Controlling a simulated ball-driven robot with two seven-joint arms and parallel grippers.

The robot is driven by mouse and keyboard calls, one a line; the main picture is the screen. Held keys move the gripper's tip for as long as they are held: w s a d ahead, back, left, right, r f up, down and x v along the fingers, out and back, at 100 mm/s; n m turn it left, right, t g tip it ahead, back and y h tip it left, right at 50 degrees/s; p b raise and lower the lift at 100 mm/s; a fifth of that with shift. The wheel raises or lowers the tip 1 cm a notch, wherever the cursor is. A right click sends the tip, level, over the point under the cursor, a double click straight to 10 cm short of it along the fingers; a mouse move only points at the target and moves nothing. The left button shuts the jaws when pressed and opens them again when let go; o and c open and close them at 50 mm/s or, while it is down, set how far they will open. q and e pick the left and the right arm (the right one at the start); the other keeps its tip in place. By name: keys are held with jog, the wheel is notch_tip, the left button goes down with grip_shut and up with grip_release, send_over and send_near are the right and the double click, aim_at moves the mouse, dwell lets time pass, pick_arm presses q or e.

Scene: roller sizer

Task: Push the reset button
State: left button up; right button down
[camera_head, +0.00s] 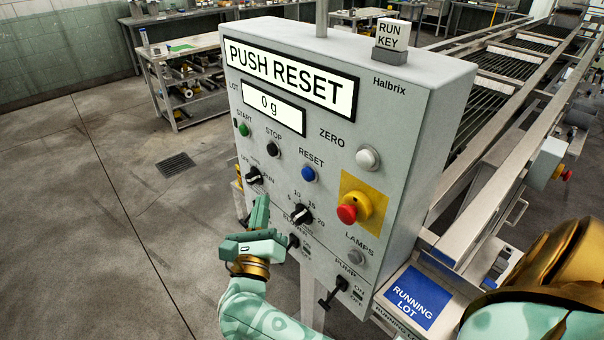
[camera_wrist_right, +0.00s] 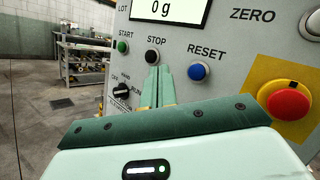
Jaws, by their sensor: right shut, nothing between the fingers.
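The blue reset button (camera_head: 308,173) is on the front of the grey control panel (camera_head: 330,130), under the label RESET. It also shows in the right wrist view (camera_wrist_right: 198,71). My right gripper (camera_head: 262,203) is shut and empty, in front of the panel, below and left of the reset button in the head view. In the right wrist view its closed fingertips (camera_wrist_right: 158,72) point at the panel just left of the blue button, below the black stop button (camera_wrist_right: 153,56). The fingers appear apart from the button. My left gripper is not in view.
The panel display (camera_head: 290,75) reads PUSH RESET. Near the button are a green start button (camera_head: 244,130), a white zero button (camera_head: 368,158), a red emergency stop (camera_head: 347,214) and a protruding black knob (camera_head: 301,214). A roller conveyor stands behind right. Floor at left is clear.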

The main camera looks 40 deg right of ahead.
jog(key=p, duration=0.1)
send_near(302, 172)
jog(key=w+d+r, duration=0.1)
jog(key=w+r, duration=0.1)
jog(key=w, duration=0.2)
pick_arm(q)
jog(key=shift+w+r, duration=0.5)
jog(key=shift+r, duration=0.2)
pick_arm(e)
jog(key=shift+w+d, duration=0.2)
jog(key=shift+d, duration=0.5)
pick_arm(q)
jog(key=shift+p, duration=0.3)
pick_arm(e)
jog(key=shift+d, duration=0.1)
dwell(0.6)
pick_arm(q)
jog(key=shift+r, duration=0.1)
pick_arm(e)
jog(key=shift+d, duration=0.35)
jog(key=shift+w+d, duration=0.1)
jog(key=shift+d, duration=0.4)
dwell(0.6)
jog(key=shift+a, duration=0.95)
